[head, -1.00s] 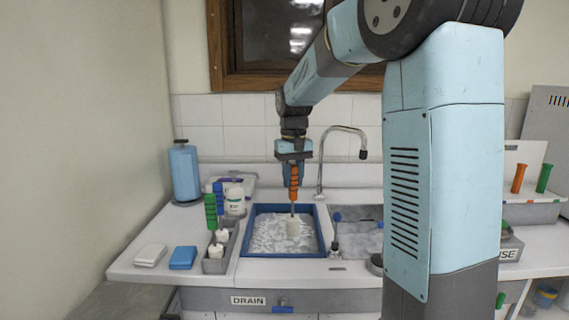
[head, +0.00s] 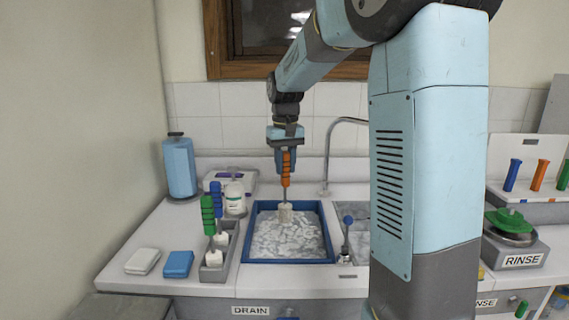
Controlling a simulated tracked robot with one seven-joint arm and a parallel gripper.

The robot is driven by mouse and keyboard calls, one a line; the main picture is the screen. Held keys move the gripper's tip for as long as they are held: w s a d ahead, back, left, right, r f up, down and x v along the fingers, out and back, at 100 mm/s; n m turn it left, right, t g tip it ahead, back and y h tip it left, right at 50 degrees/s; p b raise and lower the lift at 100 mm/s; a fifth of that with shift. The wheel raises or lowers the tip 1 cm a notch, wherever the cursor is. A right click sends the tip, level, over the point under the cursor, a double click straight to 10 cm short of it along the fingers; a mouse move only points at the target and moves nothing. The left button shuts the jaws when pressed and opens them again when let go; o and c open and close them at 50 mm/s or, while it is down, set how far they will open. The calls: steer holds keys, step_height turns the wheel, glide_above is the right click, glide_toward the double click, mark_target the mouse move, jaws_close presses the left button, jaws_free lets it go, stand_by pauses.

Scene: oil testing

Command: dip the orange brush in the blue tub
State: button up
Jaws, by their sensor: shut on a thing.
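My gripper (head: 286,158) is shut on the handle of the orange brush (head: 286,170) and holds it upright, bristles down. The brush's pale head (head: 285,211) is over the back part of the blue tub (head: 331,246), which is set in the counter and holds foamy liquid. The head looks to be at or just above the foam; I cannot tell whether it touches.
A grey holder (head: 231,262) with a green brush (head: 208,216) and a blue brush (head: 216,199) stands left of the tub. A blue sponge (head: 178,264) and a white block (head: 142,261) lie farther left. A white bottle (head: 235,198) stands behind.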

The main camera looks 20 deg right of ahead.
mark_target(288, 205)
steer(key=shift+d, duration=0.35)
steer(key=shift+f, duration=6.75)
steer(key=shift+r, duration=0.15)
steer(key=shift+r, duration=5.4)
